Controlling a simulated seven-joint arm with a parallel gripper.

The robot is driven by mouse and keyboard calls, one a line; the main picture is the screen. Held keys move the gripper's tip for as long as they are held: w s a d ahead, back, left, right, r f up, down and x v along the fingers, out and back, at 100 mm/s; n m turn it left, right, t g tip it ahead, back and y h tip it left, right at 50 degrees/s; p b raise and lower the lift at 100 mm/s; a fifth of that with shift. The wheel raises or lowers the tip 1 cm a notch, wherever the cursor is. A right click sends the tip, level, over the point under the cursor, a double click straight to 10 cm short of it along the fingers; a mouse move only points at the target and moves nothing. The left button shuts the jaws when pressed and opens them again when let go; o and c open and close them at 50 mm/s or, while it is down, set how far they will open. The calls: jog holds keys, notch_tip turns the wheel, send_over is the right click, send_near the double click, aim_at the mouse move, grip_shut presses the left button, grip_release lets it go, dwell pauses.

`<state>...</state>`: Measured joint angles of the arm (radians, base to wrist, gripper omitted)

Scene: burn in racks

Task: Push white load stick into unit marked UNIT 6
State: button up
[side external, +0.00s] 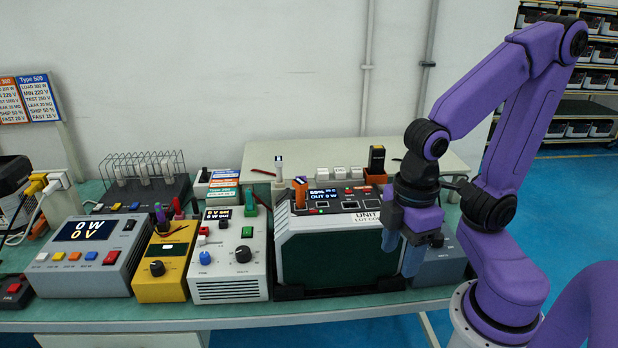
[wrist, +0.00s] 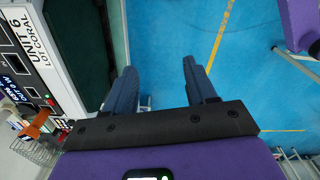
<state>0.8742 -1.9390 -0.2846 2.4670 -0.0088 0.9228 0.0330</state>
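The unit marked UNIT 6 (side external: 333,245) is a light grey case with a dark green front, standing on the bench. Its label also shows in the wrist view (wrist: 42,45), reading UNIT 6. An upright white stick (side external: 279,169) with a dark top stands at the unit's back left; I cannot tell if it is seated in the unit. Several more white sticks (side external: 144,173) stand in a wire rack. My gripper (side external: 402,250) points down beside the unit's right front. In the wrist view its fingers (wrist: 160,88) are apart, with only floor visible between them.
A grey instrument (side external: 228,260), a yellow meter (side external: 160,266) and a 0 W / 0 V box (side external: 88,258) stand to the left. A grey box (side external: 440,262) stands right of the unit, behind my gripper.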

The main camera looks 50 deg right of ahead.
jog(key=w+a+r+m+t, duration=0.1)
jog(key=w+r+m, duration=0.15)
jog(key=w, duration=0.25)
jog(key=w+a+r+m, duration=0.1)
jog(key=w+a+m, duration=0.15)
jog(key=w, duration=0.35)
notch_tip(320, 180, up, 8)
jog(key=f+m+t+h, duration=0.15)
jog(key=m+h, duration=0.25)
jog(key=m, duration=1.2)
send_over(279, 159)
jog(key=s+a, duration=0.4)
jog(key=r, duration=0.1)
jog(key=shift+t, duration=0.25)
jog(key=x, duration=1.7)
jog(key=shift+w+a, duration=0.15)
jog(key=shift+a, duration=0.15)
grip_shut()
